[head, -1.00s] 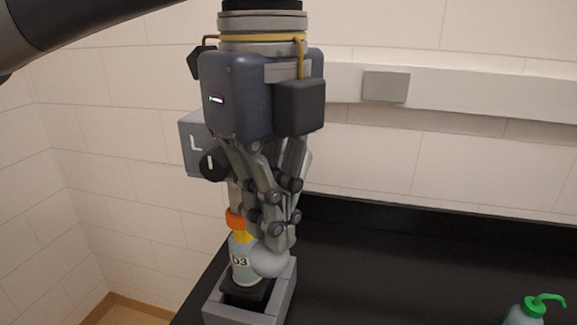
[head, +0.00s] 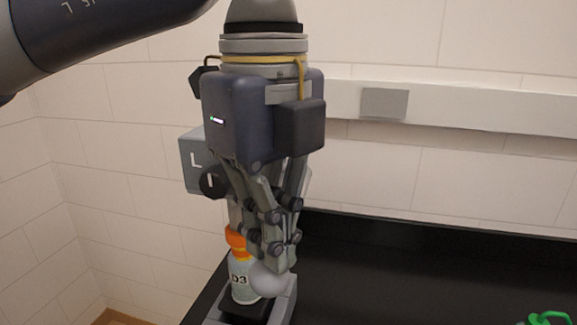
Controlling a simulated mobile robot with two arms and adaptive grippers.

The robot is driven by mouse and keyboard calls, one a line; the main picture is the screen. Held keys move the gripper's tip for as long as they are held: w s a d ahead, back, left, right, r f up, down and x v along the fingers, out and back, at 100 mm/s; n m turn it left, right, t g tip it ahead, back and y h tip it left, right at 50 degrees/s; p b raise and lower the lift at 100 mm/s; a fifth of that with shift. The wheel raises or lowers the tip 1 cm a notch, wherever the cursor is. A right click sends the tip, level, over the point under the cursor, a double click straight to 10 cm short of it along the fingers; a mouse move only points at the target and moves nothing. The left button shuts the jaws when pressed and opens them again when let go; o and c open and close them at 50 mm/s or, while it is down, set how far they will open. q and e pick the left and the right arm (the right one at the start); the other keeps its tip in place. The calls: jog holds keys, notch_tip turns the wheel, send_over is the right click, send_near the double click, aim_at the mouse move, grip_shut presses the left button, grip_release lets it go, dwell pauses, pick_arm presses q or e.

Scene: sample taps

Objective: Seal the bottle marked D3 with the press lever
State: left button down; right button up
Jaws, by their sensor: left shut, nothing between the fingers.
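The bottle marked D3 (head: 239,282) stands upright on the dark plate of a grey press base (head: 284,303), in the lower middle of the head view. It has an orange top (head: 236,240), partly hidden by my fingers. A round grey knob (head: 268,281) shows in front of the bottle's right side. My left gripper (head: 277,268) points down with its fingers shut and empty. Its fingertips are at the top of the knob in the picture; I cannot tell whether they touch it. The lever's arm is hidden behind the gripper. My right gripper is not in view.
A grey box marked L (head: 191,154) shows behind my gripper. The black counter (head: 400,280) is clear to the right of the press. A green pump top (head: 548,318) shows at the lower right corner. A tiled wall with a ledge (head: 465,118) stands behind.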

pick_arm(q)
notch_tip(320, 180, up, 15)
jog(key=p, duration=1.1)
